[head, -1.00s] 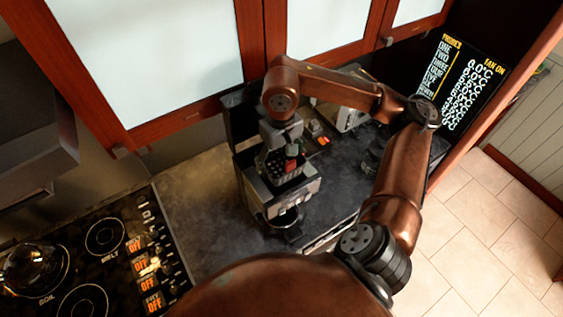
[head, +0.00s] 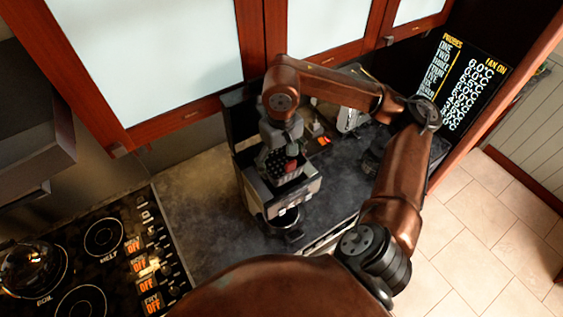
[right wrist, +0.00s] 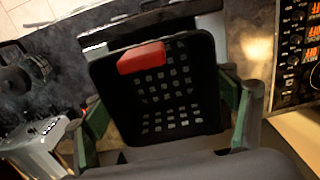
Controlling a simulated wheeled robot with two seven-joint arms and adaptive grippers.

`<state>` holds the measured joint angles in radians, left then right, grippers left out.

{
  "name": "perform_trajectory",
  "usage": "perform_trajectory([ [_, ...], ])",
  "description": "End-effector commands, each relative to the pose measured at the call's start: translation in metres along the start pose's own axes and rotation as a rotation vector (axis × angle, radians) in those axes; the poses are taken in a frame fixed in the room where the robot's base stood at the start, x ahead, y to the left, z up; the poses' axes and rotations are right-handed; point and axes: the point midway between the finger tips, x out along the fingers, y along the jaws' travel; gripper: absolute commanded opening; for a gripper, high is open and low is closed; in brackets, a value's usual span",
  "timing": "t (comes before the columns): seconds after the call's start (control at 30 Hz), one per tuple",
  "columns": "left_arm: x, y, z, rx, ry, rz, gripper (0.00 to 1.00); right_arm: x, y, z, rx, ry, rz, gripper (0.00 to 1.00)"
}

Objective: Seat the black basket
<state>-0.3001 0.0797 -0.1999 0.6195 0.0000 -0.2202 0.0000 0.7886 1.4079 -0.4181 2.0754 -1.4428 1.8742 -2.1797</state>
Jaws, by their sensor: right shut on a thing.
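The black basket (right wrist: 168,100) fills the middle of the right wrist view, with a grid of small holes and a red tab (right wrist: 142,57) on it. My right gripper (right wrist: 170,112) is shut on it, with a green-edged finger on each side. In the head view the basket (head: 272,162) hangs tilted under my right gripper (head: 277,142), at the open top of a silver and black machine (head: 298,193). The gripper partly hides the basket, and I cannot tell how deep it sits in the opening. My left gripper is not in view.
The machine stands on a dark counter (head: 205,205). A round dark cup (head: 286,218) is at its front. A black stove (head: 85,262) is at the left, wall cabinets (head: 150,60) are behind, and a screen with text (head: 462,85) is at the right.

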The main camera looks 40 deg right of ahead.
Motion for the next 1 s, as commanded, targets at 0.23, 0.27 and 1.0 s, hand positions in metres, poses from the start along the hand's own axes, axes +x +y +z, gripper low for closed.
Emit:
perform_trajectory([
  [0.23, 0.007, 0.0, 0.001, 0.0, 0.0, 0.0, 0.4, 0.007, 0.0, 0.0, 0.0, 0.0, 0.0, 0.51],
  [0.27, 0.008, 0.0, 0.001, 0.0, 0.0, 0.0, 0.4, 0.008, 0.0, 0.0, 0.0, 0.0, 0.0, 0.51],
  [1.0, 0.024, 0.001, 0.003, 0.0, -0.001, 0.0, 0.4, 0.026, 0.0, 0.0, 0.0, 0.0, 0.0, 0.51],
])
